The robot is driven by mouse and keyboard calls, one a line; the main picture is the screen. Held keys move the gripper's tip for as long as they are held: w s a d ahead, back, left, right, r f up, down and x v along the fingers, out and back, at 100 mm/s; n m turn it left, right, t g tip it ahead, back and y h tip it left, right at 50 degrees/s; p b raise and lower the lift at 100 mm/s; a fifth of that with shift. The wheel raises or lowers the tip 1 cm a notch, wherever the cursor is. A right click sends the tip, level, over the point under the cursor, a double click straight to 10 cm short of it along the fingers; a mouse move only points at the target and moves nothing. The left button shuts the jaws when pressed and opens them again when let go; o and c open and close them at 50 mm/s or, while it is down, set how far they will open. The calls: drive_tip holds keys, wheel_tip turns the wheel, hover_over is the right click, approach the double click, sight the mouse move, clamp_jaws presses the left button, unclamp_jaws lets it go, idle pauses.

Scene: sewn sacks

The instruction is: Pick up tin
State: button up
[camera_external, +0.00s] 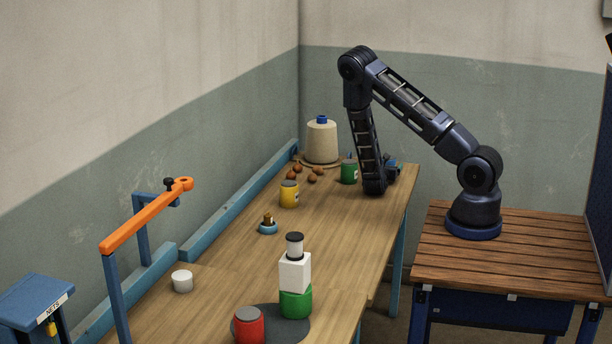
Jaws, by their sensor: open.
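Several tin-like cans stand on the wooden table (340,222), and I cannot tell which one the task means. A dark green can (349,173) with a pale label stands at the far end, just left of my lower arm link. A yellow can (289,194) with a grey lid stands farther left. A red can (248,326) with a grey lid stands at the near edge of the picture. My gripper (394,168) is low near the table's far right corner, open, and partly hidden by my arm. Its fingertips are hard to make out.
A cream cone-shaped spool (321,143) stands at the back, with several brown round pieces (298,170) beside it. A green, white and black-topped stack (295,272) stands on a dark disc (300,326). An orange bar (146,216) rises at left. The table's middle is mostly clear.

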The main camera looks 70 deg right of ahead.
drive_tip(key=shift+d, duration=0.55)
drive_tip(key=shift+c, duration=0.2)
drive_tip(key=c, duration=1.3)
wheel_tip(320, 180, up, 20)
